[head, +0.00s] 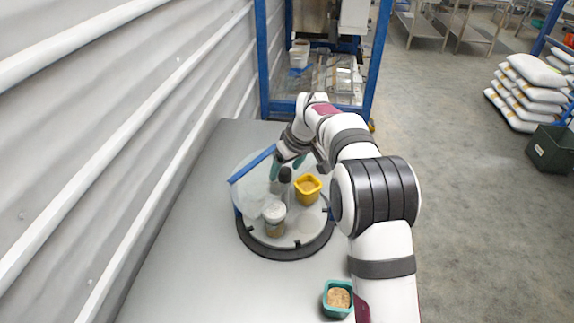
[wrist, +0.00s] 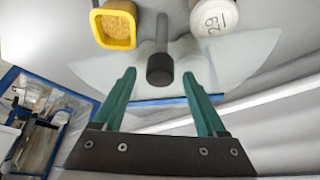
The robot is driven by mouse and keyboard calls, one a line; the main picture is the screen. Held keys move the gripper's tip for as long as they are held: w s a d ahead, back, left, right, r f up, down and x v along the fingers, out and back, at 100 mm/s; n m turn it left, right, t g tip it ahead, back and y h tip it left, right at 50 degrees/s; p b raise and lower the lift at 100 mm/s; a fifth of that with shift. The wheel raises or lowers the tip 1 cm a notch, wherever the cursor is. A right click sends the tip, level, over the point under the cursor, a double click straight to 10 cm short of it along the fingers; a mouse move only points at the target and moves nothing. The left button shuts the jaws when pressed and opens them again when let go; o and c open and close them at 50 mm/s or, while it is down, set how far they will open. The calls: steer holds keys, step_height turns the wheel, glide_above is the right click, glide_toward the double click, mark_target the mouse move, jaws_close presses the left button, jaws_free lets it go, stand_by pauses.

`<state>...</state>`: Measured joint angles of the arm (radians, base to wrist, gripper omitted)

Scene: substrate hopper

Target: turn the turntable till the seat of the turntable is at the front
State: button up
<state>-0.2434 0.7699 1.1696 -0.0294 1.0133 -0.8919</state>
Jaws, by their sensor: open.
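The turntable (head: 268,243) is a round grey disc inside a dark ring on the table. On it stand a yellow cup (head: 308,188) with brown grain and a jar (head: 274,218) with a pale lid. A dark upright knob (head: 285,175) rises near its middle. A clear panel with a blue edge (head: 252,165) stands across its back left. I cannot make out which spot is the seat. My gripper (head: 287,163) is open over the turntable's far part. In the wrist view, the knob (wrist: 160,68) shows just beyond and between the green fingertips (wrist: 159,74); contact cannot be told.
A teal cup (head: 338,297) of grain stands on the table near its front right. A corrugated wall (head: 110,120) runs along the left. A blue-framed machine (head: 320,60) stands beyond the table. The table's front left is clear.

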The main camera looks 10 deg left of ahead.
steer(key=v, duration=1.5)
steer(key=shift+s+r, duration=0.2)
steer(key=shift+r, duration=0.15)
steer(key=shift+d, duration=0.15)
steer(key=s+d+m+g, duration=0.1)
steer(key=s+d+m, duration=0.2)
steer(key=s, duration=0.4)
steer(key=s+d+m, duration=0.2)
steer(key=s+d, duration=0.1)
steer(key=s, duration=0.4)
steer(key=s+d+f+m, duration=0.1)
steer(key=s+f+m, duration=0.2)
steer(key=s, duration=0.5)
steer(key=s+d+f+m+g, duration=0.1)
steer(key=s+d+f+m, duration=0.1)
steer(key=s, duration=0.6)
steer(key=s+d+f+m+g+h, duration=0.1)
steer(key=s+f+m, duration=0.3)
steer(key=s, duration=0.3)
steer(key=shift+s+d+f, duration=0.2)
steer(key=shift+s+f, duration=0.2)
steer(key=shift+f, duration=0.2)
